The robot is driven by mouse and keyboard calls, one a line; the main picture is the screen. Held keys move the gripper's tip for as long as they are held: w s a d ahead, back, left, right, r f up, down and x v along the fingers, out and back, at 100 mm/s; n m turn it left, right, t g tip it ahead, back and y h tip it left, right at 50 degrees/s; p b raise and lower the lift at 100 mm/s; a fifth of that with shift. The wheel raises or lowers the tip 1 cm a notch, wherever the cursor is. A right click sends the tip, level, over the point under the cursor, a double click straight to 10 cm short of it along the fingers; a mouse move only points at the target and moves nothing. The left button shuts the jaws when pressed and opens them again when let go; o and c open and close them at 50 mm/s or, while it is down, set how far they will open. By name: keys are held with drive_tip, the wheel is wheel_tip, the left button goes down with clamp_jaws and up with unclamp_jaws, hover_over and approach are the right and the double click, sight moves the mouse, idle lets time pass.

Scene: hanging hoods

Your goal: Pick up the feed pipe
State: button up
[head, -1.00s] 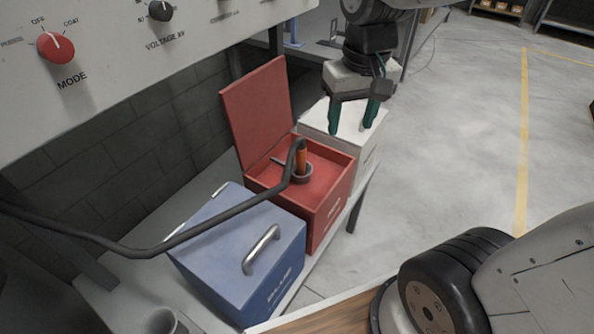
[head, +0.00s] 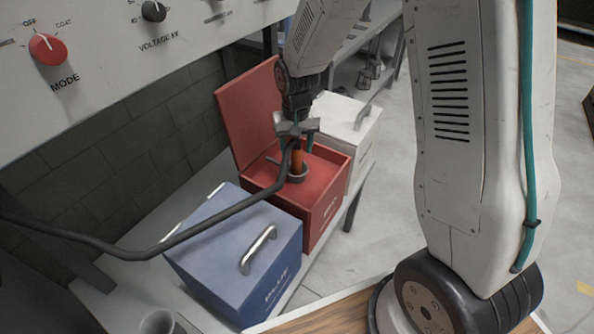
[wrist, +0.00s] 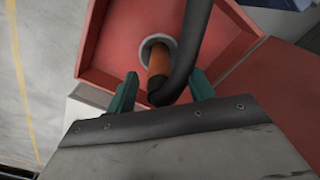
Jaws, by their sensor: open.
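The feed pipe, a dark hose (head: 215,218) with an orange end piece (head: 297,160), runs from the left over the blue box to the open red box (head: 327,197). Its orange end stands upright in a grey ring (head: 298,174) inside the red box. My gripper (head: 297,148) is above the red box at the pipe's end. In the wrist view the green fingers of my gripper (wrist: 163,92) are apart, with the orange piece (wrist: 158,64) and the hose's bend (wrist: 168,92) between them in the picture. Contact cannot be told.
The closed blue box (head: 235,245) with a metal handle stands in front, and a white box (head: 345,118) stands behind. The red box's raised lid (head: 250,115) is close on the left. A panel with knobs (head: 100,50) overhangs at upper left.

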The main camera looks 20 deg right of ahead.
sight(296, 157)
drive_tip(key=f, duration=0.5)
drive_tip(key=shift+w+d, duration=0.15)
drive_tip(key=shift+w, duration=0.1)
clamp_jaws()
drive_tip(key=shift+r, duration=0.15)
wheel_tip(296, 157, up, 20)
idle(0.7)
